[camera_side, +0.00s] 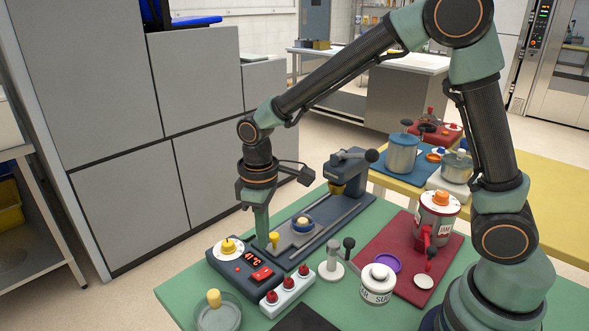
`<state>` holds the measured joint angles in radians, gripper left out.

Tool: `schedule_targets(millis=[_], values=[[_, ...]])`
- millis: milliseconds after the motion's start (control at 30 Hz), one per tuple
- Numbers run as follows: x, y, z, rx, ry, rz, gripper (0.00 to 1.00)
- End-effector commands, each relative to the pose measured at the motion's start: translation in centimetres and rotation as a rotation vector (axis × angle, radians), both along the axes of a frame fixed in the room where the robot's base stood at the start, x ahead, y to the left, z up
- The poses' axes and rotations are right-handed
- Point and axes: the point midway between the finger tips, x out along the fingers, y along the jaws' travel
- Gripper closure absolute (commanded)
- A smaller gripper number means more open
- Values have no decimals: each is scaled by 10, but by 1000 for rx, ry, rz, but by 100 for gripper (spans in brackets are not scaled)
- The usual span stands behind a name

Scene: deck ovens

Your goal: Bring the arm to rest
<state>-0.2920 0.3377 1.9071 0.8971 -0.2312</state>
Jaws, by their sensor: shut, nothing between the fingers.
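My arm reaches out from the right over the green table (180,290), bent high at its elbow. My gripper (263,238) points down, shut and empty. Its tip is low, just behind a dark control box (238,258) with a yellow-topped white dial, a red temperature display and a red switch. I cannot tell whether the tip touches the box or the peg.
A dark press (349,168) stands behind, right of the gripper. Near the front are a glass dish (218,317), a white block with red knobs (286,294) and a lidded white jar (377,286). A red tray (395,232) holds a JAM canister (438,212).

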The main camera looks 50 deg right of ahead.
Motion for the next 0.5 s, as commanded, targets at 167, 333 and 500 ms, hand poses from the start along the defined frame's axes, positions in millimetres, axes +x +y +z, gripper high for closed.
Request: schedule_targets(millis=[167,333,500], values=[[0,0,0,0,0,0,100],[-1,-5,10,6,-21,-20,100],[-9,-26,45,29,-98,-102,100]])
